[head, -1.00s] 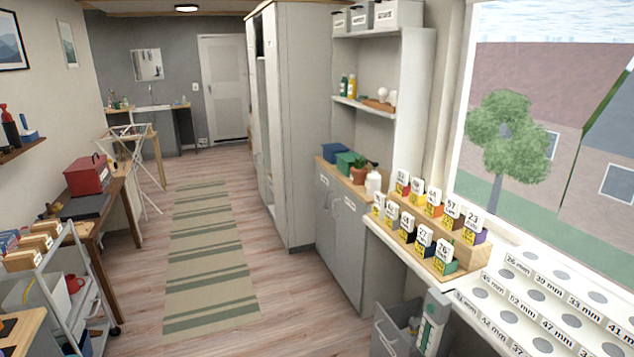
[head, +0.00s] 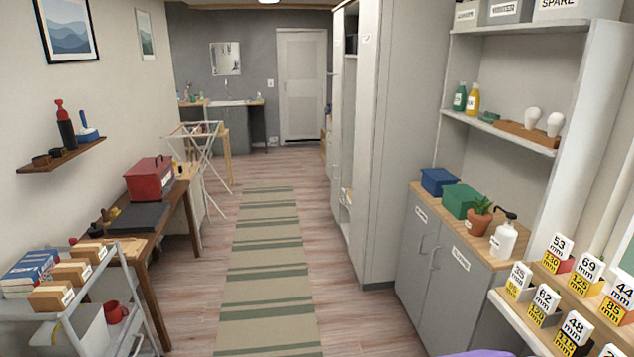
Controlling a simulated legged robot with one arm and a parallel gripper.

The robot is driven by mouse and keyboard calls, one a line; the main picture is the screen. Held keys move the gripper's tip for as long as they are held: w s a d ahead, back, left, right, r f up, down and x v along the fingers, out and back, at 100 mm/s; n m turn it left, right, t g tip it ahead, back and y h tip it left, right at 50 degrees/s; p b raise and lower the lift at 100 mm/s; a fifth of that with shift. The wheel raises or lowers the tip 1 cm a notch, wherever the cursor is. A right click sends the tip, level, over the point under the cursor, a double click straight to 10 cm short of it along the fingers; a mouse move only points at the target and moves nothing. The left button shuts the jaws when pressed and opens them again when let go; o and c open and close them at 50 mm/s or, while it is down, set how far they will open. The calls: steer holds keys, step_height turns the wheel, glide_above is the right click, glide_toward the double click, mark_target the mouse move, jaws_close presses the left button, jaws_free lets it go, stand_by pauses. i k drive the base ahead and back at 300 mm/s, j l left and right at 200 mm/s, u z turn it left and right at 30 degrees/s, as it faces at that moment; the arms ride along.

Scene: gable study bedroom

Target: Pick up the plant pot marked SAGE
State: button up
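A small terracotta plant pot (head: 478,223) with a green plant stands on the wooden top of the grey cabinet (head: 449,242) at right. No SAGE marking can be read on it from here, and no other plant pot shows. It stands between a green box (head: 461,202) and a white pump bottle (head: 504,239). My gripper is not in view.
A striped rug (head: 268,270) runs along the clear floor. At left are a trolley (head: 125,252) and a desk with a red toolbox (head: 150,180). A folding rack (head: 207,160) stands farther back. A ledge with numbered cards (head: 548,300) juts out at lower right.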

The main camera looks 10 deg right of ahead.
mark_target(478, 223)
steer(key=i+z, duration=0.15)
steer(key=i, duration=0.3)
steer(key=i+j+z, duration=0.1)
steer(key=i, duration=0.35)
steer(key=i+j+z, duration=0.15)
steer(key=i, duration=0.25)
steer(key=i+j+z, duration=0.1)
steer(key=i, duration=0.35)
steer(key=i+j+z, duration=0.35)
steer(key=i+z, duration=0.15)
steer(key=i+j+z, duration=0.8)
steer(key=j+z, duration=0.15)
steer(key=j, duration=0.35)
